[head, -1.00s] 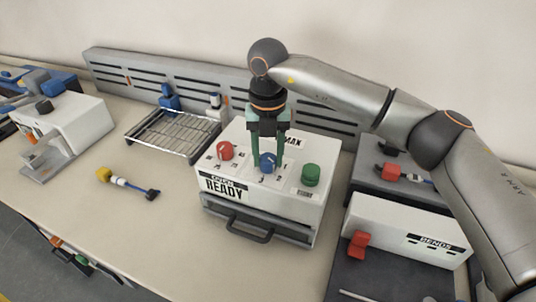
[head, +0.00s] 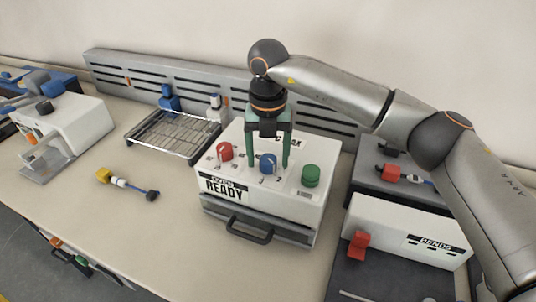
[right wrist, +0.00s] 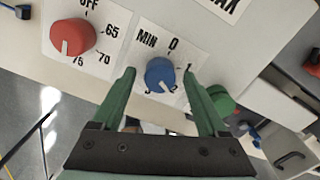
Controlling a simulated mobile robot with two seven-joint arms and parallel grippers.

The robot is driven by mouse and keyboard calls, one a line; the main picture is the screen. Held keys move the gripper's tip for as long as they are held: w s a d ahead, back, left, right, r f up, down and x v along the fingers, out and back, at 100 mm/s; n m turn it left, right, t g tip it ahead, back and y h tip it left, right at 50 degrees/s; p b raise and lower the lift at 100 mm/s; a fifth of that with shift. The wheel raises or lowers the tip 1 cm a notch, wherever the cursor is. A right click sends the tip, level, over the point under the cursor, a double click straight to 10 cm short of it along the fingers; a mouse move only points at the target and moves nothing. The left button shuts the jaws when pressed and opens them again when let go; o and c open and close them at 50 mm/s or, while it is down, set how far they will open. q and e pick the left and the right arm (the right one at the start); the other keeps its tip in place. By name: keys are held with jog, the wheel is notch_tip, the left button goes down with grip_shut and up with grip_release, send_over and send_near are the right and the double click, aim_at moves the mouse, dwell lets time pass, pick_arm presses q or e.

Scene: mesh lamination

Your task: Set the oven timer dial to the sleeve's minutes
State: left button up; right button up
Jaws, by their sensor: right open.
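The white oven (head: 255,205) stands mid-table, labelled "OVEN READY". Its blue timer dial (head: 268,162) sits on top between the red and green knobs. In the right wrist view the dial (right wrist: 160,74) is on a label with "MIN", 0 at top and 1 at right; a 3 is partly visible at lower left. Its white pointer mark faces down and slightly right. My right gripper (right wrist: 159,71) is open, a finger on either side of the dial with gaps. A cable with a yellow end and white sleeve (head: 119,182) lies left of the oven; no number is readable. My left gripper is not in view.
A red knob (head: 225,151) and a green knob (head: 310,175) flank the dial closely. A wire rack (head: 172,133) stands behind left, and a white "BENDS" unit (head: 408,230) at right. The oven's front handle (head: 249,229) sticks out. Table in front left is clear.

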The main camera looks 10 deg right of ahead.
aim_at(268, 159)
notch_tip(268, 159, up, 12)
jog(key=shift+r, duration=0.25)
dwell(0.5)
